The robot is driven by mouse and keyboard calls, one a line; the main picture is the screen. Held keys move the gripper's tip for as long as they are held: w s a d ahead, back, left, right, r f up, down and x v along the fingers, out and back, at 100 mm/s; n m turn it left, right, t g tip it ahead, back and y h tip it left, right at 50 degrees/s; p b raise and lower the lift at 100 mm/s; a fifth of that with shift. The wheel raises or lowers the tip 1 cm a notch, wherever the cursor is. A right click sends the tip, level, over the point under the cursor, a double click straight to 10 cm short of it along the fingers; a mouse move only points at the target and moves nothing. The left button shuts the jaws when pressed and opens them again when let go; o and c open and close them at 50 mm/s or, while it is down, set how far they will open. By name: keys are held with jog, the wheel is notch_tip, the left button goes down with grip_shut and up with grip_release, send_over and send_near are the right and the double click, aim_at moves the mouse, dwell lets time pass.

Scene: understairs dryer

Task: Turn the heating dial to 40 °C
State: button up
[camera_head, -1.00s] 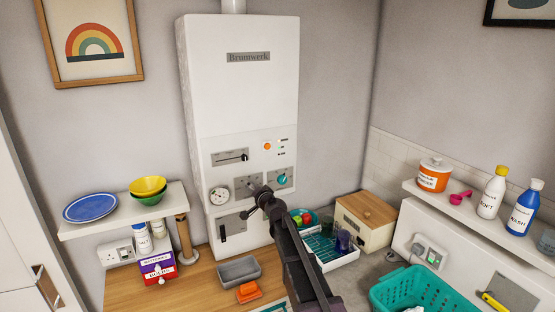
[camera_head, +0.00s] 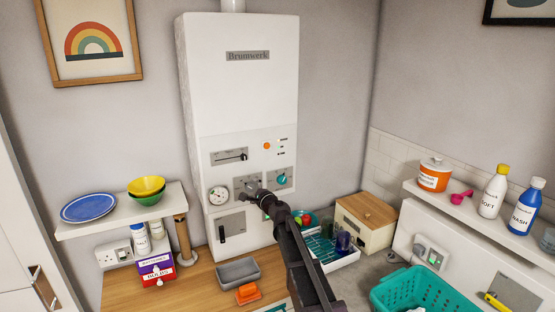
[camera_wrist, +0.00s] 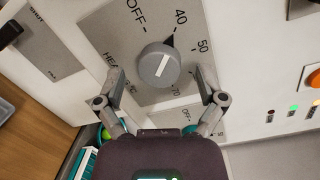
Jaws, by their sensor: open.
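The heating dial (camera_wrist: 160,65) is a round grey knob with a white line, on a grey plate (camera_wrist: 110,35) marked OFF, 40, 50 and 70. Its white line and a dark wedge beside it point up and right, towards the 40 mark. In the head view the plate (camera_head: 238,183) sits low on the white boiler (camera_head: 240,90), and my gripper partly hides the dial. My gripper (camera_wrist: 159,71) is open, with one finger on each side of the dial and visible gaps between. In the head view my gripper (camera_head: 256,194) is at the boiler's lower front.
A teal knob (camera_head: 282,180) is right of the heating plate, and a round gauge (camera_head: 218,196) is to its left. A slider panel (camera_head: 230,156) is above. A dish rack (camera_head: 345,259), grey tub (camera_head: 238,271) and wooden box (camera_head: 366,212) stand on the counter below.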

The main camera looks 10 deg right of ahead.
jog(key=shift+f+m, duration=0.1)
jog(key=shift+m, duration=0.9)
jog(key=shift+s+d+m, duration=0.1)
jog(key=shift+s+m, duration=0.15)
jog(key=shift+m, duration=0.15)
jog(key=v, duration=1.3)
jog(key=w+d+r+n+t+h+p, duration=0.2)
jog(key=w+d+r+n+h+p, duration=0.15)
jog(key=w+n+h, duration=0.45)
notch_tip(320, 180, up, 11)
jog(key=n+t+h+p, duration=0.2)
jog(key=n+t+h, duration=0.2)
jog(key=h, duration=0.3)
jog(key=shift+s+a+r+n+h, duration=0.15)
jog(key=shift+a+r+n+h, duration=0.2)
jog(key=shift+n, duration=0.35)
jog(key=shift+d+f, duration=0.1)
jog(key=shift+f, duration=0.15)
